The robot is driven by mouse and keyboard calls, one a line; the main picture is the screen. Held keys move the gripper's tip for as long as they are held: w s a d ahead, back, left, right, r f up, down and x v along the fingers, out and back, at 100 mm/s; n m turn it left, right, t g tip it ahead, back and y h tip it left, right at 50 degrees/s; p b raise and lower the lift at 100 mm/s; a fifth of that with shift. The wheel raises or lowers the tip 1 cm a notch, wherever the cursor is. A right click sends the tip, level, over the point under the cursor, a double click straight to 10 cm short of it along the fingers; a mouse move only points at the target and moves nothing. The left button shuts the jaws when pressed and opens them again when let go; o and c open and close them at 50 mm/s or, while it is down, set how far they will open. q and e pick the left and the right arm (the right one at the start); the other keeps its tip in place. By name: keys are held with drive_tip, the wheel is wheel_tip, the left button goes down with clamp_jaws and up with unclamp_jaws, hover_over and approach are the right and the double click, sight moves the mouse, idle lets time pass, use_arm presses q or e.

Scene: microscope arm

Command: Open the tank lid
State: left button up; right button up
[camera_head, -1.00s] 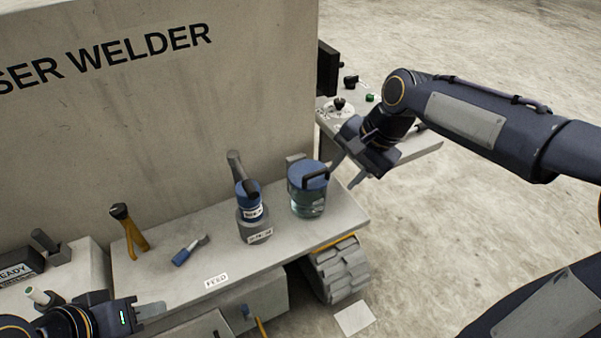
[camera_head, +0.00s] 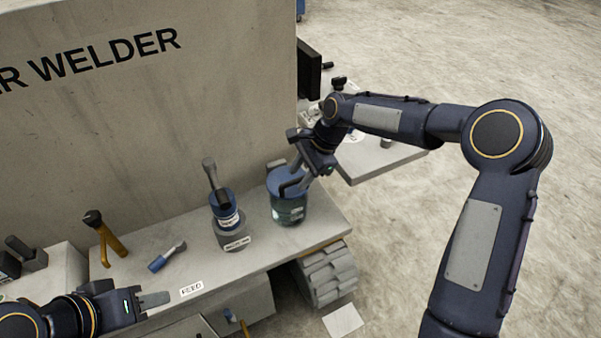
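The tank (camera_head: 290,212) is a clear glass jar with liquid, standing near the right end of the bench. Its blue lid (camera_head: 279,178) is on top, with a dark handle (camera_head: 289,187) on it. My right gripper (camera_head: 299,174) is at the lid, coming from the upper right. Its fingers are apart, one on the far side and one on the near side by the handle; whether they touch it cannot be told. My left gripper (camera_head: 156,299) is low over the bench's front left, seen edge-on, away from the tank.
A blue-and-grey device (camera_head: 226,215) with a dark lever stands just left of the tank. A blue-handled tool (camera_head: 164,259) and yellow-handled pliers (camera_head: 108,242) are further left. The welder wall (camera_head: 150,120) rises behind the bench (camera_head: 205,262). A side table (camera_head: 375,165) is at right.

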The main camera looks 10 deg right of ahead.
drive_tip(key=shift+a+f, duration=0.1)
drive_tip(key=shift+f, duration=0.05)
clamp_jaws()
idle(0.4)
